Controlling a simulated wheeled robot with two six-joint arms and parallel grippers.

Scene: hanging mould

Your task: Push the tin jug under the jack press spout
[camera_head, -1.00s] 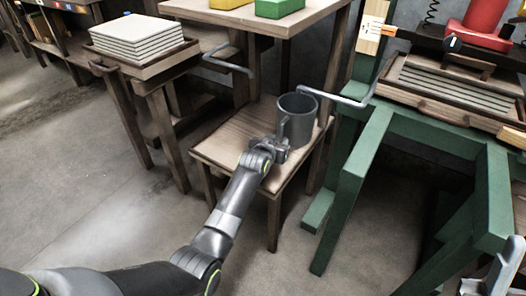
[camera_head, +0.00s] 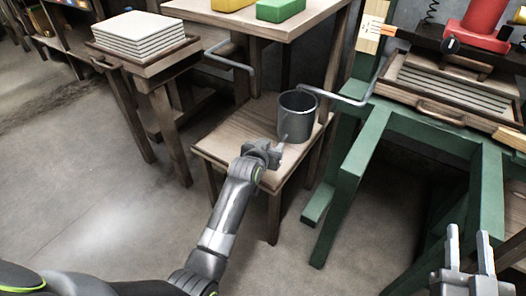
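The dark grey tin jug (camera_head: 300,118) stands upright on the low wooden stand (camera_head: 222,146), near its right side, with its handle toward my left arm. A bent grey spout pipe (camera_head: 345,100) runs from the green press (camera_head: 345,165) on the right, and its tip overlaps the jug's rim in the picture. I cannot tell whether the tip is exactly over the mouth. My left gripper (camera_head: 277,153) is over the stand's front edge, just in front of the jug and apart from it; its finger gap is unclear. My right gripper (camera_head: 467,245) is open and empty at the lower right.
A wooden shelf with yellow and green blocks (camera_head: 281,9) is above the stand. Another bent pipe (camera_head: 232,62) reaches in from the left. A tray of stacked white slabs (camera_head: 138,35) stands at left, and a slatted tray (camera_head: 450,90) lies on the press. The floor in front is clear.

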